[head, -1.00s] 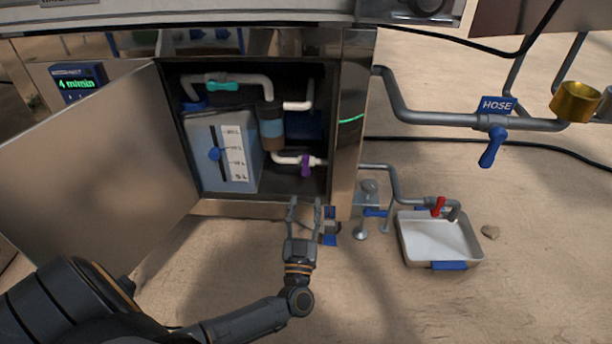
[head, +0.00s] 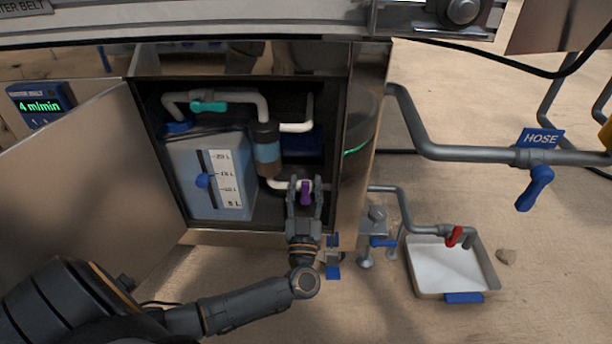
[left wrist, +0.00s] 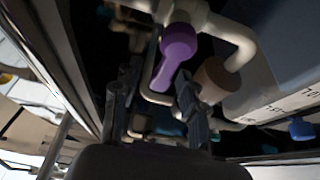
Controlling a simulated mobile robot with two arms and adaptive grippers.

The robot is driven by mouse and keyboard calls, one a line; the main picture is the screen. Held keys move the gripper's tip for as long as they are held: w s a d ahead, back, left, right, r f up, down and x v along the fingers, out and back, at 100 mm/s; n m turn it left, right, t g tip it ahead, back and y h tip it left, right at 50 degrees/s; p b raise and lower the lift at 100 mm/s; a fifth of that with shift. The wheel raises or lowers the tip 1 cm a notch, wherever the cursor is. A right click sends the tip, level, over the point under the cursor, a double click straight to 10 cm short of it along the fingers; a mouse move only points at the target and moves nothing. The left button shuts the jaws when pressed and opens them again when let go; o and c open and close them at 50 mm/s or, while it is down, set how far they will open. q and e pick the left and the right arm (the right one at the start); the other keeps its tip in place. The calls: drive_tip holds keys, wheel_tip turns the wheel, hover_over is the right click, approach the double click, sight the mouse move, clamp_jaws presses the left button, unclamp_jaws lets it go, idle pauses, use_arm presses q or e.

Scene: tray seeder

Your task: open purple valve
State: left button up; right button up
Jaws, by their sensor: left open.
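The purple valve (head: 305,192) is a small handle on the white pipe low in the open cabinet. In the left wrist view the purple valve (left wrist: 176,52) shows large, its handle pointing down towards the space between my fingers. My left gripper (head: 304,188) is open at the cabinet's front, with one finger on each side of the purple handle in the head view. The left wrist view shows the gripper (left wrist: 158,85) with its fingers apart. I cannot tell whether a finger touches the handle. My right gripper is not in view.
The cabinet holds a translucent tank (head: 222,200), a teal valve (head: 209,106) and a brown-blue filter (head: 267,150). The cabinet door (head: 75,165) stands open on the left. A blue-handled small valve (head: 383,242) and a white tray (head: 450,270) are right of the cabinet.

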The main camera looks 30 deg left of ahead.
use_arm(q)
drive_tip(key=shift+w+a+r, duration=0.1)
drive_tip(key=shift+w+a, duration=0.05)
drive_tip(key=shift+w, duration=0.05)
clamp_jaws()
